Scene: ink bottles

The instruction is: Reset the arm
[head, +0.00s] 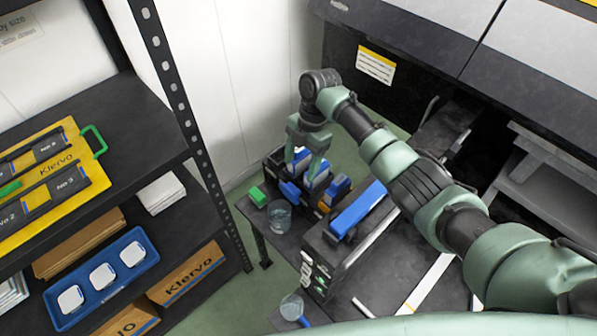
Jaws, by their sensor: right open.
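My right arm reaches in from the lower right. Its gripper (304,166) points down over a dark crate (272,168) at the back of the low dark bench. The gripper is open. Blue-and-grey ink bottles stand in the crate below it, one blue one (290,192) under the left finger and another (339,186) to the right. Whether the fingers touch or straddle a bottle is too small to tell. The crate's inside is partly hidden by the gripper. My left gripper is out of view.
A dark machine with a long blue top part (358,208) stands in front. A second beaker (291,307) is nearer. A shelf rack (190,130) stands left; a large dark machine (430,40) stands right.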

